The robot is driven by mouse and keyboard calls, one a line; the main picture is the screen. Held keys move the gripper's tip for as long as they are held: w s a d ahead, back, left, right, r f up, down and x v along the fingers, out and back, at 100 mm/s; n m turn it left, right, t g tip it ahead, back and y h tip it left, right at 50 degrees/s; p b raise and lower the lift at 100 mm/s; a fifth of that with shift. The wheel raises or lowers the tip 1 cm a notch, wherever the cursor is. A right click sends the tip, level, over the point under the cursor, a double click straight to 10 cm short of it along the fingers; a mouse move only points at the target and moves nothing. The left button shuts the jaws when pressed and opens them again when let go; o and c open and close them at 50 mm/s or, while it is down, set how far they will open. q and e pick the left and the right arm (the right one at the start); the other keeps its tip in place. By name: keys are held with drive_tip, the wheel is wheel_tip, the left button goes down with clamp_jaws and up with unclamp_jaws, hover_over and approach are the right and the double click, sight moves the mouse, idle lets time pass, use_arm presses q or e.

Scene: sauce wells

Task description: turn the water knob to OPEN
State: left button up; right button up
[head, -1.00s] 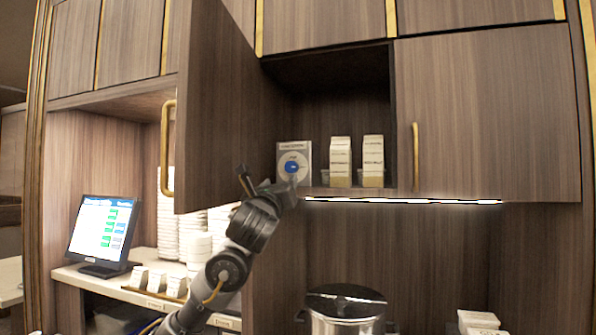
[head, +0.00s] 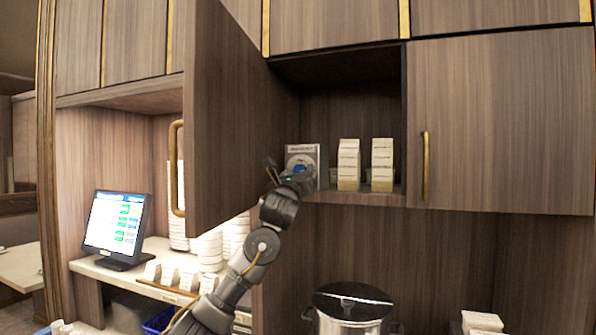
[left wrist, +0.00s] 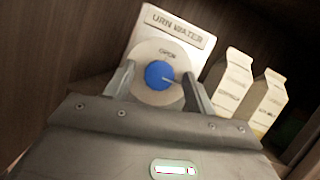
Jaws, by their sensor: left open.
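The water knob is a blue round knob (left wrist: 160,75) on a pale disc marked OPEN, below a plate reading URN WATER (left wrist: 178,27). A light pointer mark on the knob points to the right, away from the OPEN label above it. In the head view the grey control box (head: 320,160) stands at the left end of the open cabinet shelf. My left gripper (left wrist: 158,88) is open, with one finger on each side of the knob. I cannot tell whether the fingers touch it. In the head view my left gripper (head: 286,175) partly covers the box. My right gripper is not in view.
Two cartons, a left one (head: 348,165) and a right one (head: 382,165), stand right of the box. An open cabinet door (head: 235,120) hangs left of my arm. A metal urn (head: 350,308) stands below. A screen (head: 117,225) and white cups (head: 208,248) are at left.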

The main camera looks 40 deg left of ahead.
use_arm(q)
drive_tip(key=c, duration=1)
drive_tip(key=shift+o, duration=0.2)
drive_tip(key=n+g+y+b, duration=0.1)
drive_tip(key=n+b, duration=0.1)
drive_tip(key=n, duration=0.2)
drive_tip(key=n+g+y+b, duration=0.1)
drive_tip(key=n+g+b, duration=0.1)
drive_tip(key=n+b, duration=0.1)
drive_tip(key=n+g+b, duration=0.2)
drive_tip(key=n+b, duration=0.1)
drive_tip(key=n, duration=0.2)
drive_tip(key=shift+d+y, duration=0.2)
drive_tip(key=shift+y, duration=0.2)
drive_tip(key=n+g+b, duration=0.1)
drive_tip(key=n, duration=0.2)
drive_tip(key=shift+r, duration=0.15)
drive_tip(key=shift+w+r+n+g+h, duration=0.1)
drive_tip(key=shift+n+g+h, duration=0.35)
drive_tip(key=shift+n, duration=0.75)
drive_tip(key=shift+n+g+h, duration=0.35)
drive_tip(key=shift+n+h, duration=0.1)
drive_tip(key=shift+n, duration=0.95)
